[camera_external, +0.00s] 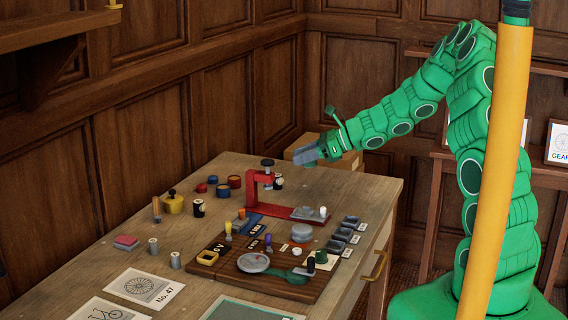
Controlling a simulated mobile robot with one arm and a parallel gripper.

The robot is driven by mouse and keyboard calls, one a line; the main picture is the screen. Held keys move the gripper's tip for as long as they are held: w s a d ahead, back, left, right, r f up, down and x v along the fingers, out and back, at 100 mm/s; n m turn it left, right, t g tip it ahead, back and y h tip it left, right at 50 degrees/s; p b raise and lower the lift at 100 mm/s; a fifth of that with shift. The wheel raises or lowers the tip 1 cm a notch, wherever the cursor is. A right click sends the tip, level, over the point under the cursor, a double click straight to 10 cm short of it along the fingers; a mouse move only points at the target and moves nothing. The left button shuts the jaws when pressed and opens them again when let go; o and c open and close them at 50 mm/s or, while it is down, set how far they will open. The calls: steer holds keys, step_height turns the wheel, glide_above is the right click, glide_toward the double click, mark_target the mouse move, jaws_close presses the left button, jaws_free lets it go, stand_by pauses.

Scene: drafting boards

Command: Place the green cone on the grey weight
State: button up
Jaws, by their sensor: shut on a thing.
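My gripper (308,155) is in the air above the back right of the workbench, right of the red stand. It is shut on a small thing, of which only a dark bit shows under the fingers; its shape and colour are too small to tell. Smaller grey cylinders (175,260) stand at the front left.
The red stand (250,200) rises close to the left of my gripper. Dark blocks (341,240) line the right edge. Pots, a yellow container (174,203) and printed cards (145,288) occupy the left.

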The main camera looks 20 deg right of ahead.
mark_target(297, 228)
steer(key=s+a+n+g+y, duration=0.1)
steer(key=s+a+n+g, duration=0.3)
steer(key=s, duration=0.5)
steer(key=s+a+n+g+y, duration=0.1)
steer(key=s+a+g, duration=0.1)
steer(key=s+a, duration=0.55)
steer(key=shift+s+d+f, duration=0.25)
steer(key=shift+f, duration=1.1)
steer(key=shift+s+d+f, duration=0.25)
steer(key=shift+s+f, duration=0.05)
steer(key=shift+f, duration=1)
steer(key=shift+s+d+f, duration=0.25)
steer(key=shift+f, duration=1.1)
steer(key=shift+f, duration=0.1)
steer(key=o, duration=1)
steer(key=shift+o, duration=0.2)
steer(key=shift+d, duration=0.1)
